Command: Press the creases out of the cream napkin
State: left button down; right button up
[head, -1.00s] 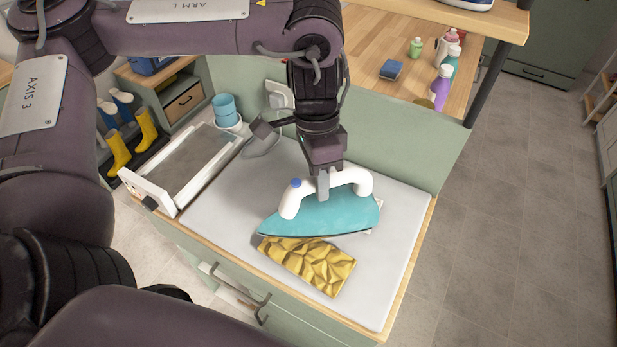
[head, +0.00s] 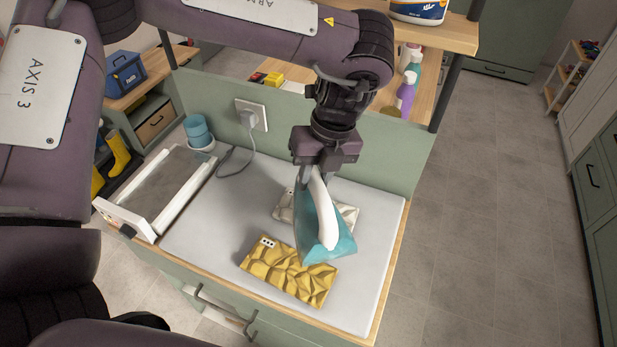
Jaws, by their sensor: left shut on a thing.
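My left gripper (head: 312,172) is shut on the white handle of the teal iron (head: 310,225). The iron is turned with one end toward the front of the board and looks tilted and raised, though its exact height is hard to judge. The cream napkin (head: 284,212) lies creased on the pale board, partly hidden behind the iron. A yellow napkin (head: 270,272) with strong creases lies in front of it, and the iron's near end overlaps its edge in the view. My right gripper is not in view.
The pale ironing surface (head: 205,235) is bare at left and right. A white-framed grey tray (head: 178,185) stands at its left. A shelf with bottles (head: 406,92) rises behind.

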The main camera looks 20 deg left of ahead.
pick_arm(q)
jog(key=m, duration=0.2)
jog(key=w+m+t, duration=0.1)
jog(key=m, duration=0.1)
jog(key=d+m, duration=0.1)
jog(key=m, duration=0.2)
jog(key=shift+w+r+y+p, duration=0.2)
jog(key=shift+r+y+p, duration=0.1)
jog(key=shift+r+p, duration=0.1)
jog(key=m, duration=0.2)
jog(key=m+t, duration=0.1)
jog(key=shift+w+d+r+m, duration=0.1)
jog(key=shift+w+d+m, duration=0.15)
jog(key=shift+w+m, duration=0.1)
jog(key=w+d+r+m+t+h+p, duration=0.1)
jog(key=w+d+m+t+h+p, duration=0.15)
jog(key=m, duration=1.55)
jog(key=shift+m+g+h, duration=0.35)
jog(key=b+x, duration=0.5)
jog(key=b, duration=0.1)
jog(key=shift+d+f, duration=0.1)
jog(key=shift+f, duration=0.15)
jog(key=shift+r, duration=0.1)
